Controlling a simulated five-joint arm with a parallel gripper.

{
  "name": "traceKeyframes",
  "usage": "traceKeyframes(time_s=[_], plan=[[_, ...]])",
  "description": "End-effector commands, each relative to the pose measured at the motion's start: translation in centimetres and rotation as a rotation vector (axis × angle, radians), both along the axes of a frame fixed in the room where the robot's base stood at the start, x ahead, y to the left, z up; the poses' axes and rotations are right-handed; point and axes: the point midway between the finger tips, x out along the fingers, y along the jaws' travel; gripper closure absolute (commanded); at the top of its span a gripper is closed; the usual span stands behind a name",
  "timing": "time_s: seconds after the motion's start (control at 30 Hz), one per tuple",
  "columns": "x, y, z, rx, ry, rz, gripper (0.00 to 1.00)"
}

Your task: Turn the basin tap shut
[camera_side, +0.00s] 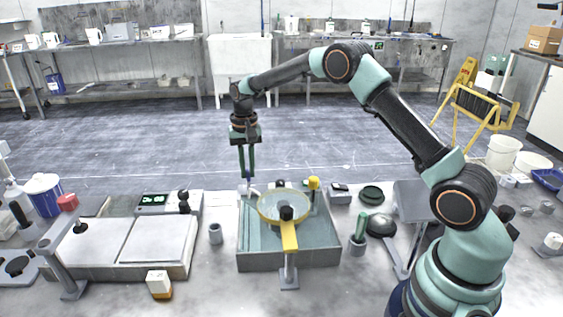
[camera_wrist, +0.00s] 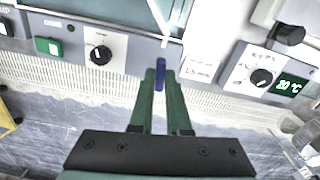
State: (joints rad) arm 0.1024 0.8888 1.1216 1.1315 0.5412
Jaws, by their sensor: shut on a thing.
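The basin (camera_side: 290,258) is a grey-teal square tub with a round yellow-rimmed platen (camera_side: 268,213) in it. My gripper (camera_side: 248,176) points down at the basin's back left corner, over a small pale fitting (camera_side: 249,190). In the wrist view my gripper (camera_wrist: 161,82) has its green fingers on either side of a small blue upright lever, which looks like the tap handle (camera_wrist: 160,72). The fingers are shut on it. The tap's spout and lower body are hard to make out.
A yellow-topped post (camera_side: 314,184) and a grey cup (camera_side: 216,234) stand near the basin.

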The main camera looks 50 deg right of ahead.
Motion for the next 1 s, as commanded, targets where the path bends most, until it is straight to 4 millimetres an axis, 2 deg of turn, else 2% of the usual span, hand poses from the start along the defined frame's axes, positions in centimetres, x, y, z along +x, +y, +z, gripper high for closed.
traceKeyframes(time_s=[0.3,0.87,0.9,0.93,0.97,1.0], plan=[[0.04,-0.01,0.18,0.000,-0.002,-0.130,1.00],[0.05,-0.03,0.21,0.000,-0.002,-0.160,1.00],[0.05,-0.03,0.21,0.000,-0.002,-0.159,0.74],[0.04,-0.03,0.19,0.000,-0.002,-0.159,0.62],[0.04,-0.03,0.18,0.000,-0.002,-0.159,0.55],[0.04,-0.03,0.16,0.000,-0.001,-0.159,0.55]])
